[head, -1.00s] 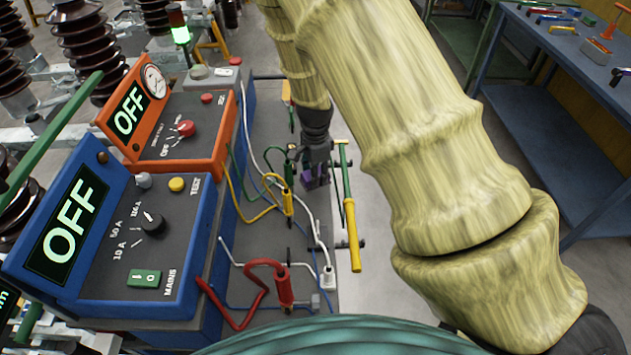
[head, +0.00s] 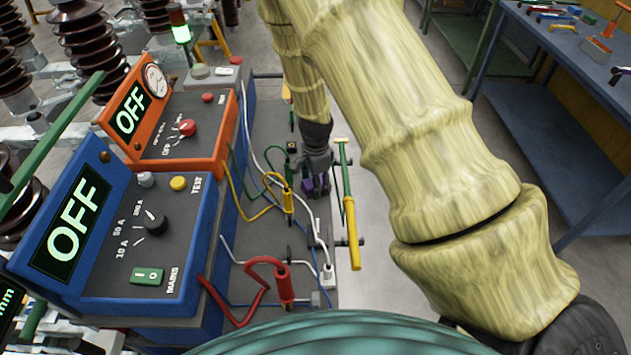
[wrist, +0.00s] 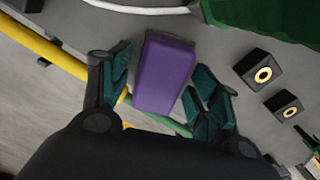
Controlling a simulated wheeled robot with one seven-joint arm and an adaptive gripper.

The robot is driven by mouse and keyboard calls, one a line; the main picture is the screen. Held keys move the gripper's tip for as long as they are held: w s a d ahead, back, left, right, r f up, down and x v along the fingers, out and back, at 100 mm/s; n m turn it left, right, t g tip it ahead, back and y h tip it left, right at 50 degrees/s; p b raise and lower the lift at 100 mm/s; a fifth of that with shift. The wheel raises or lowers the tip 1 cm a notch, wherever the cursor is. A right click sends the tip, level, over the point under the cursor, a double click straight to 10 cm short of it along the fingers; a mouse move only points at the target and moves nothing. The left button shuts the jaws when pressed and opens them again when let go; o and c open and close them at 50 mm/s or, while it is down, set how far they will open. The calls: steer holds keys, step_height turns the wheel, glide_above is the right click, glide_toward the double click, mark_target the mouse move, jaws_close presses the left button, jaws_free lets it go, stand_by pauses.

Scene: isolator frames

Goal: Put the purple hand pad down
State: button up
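The purple hand pad (wrist: 165,72) is a small block between the fingers of my gripper (wrist: 168,88) in the wrist view. Narrow gaps show beside it, and the fingers look spread rather than pressed on it. It appears to be on or just above the grey trolley top (wrist: 222,45); contact beneath it is hidden. In the head view my gripper (head: 316,186) points down over the grey top (head: 262,150), with a bit of purple (head: 308,186) showing at its fingers.
Green, yellow and red clamp leads (head: 284,285) lie left and in front of my gripper. A green-yellow rail (head: 352,230) runs along the right edge. Orange (head: 170,150) and blue (head: 150,240) instrument boxes reading OFF stand left. Two black sockets (wrist: 263,74) are close by.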

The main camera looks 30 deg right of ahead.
step_height(320, 180, up, 12)
steer(key=b, duration=0.2)
steer(key=shift+r, duration=0.15)
stand_by(0.6)
stand_by(0.4)
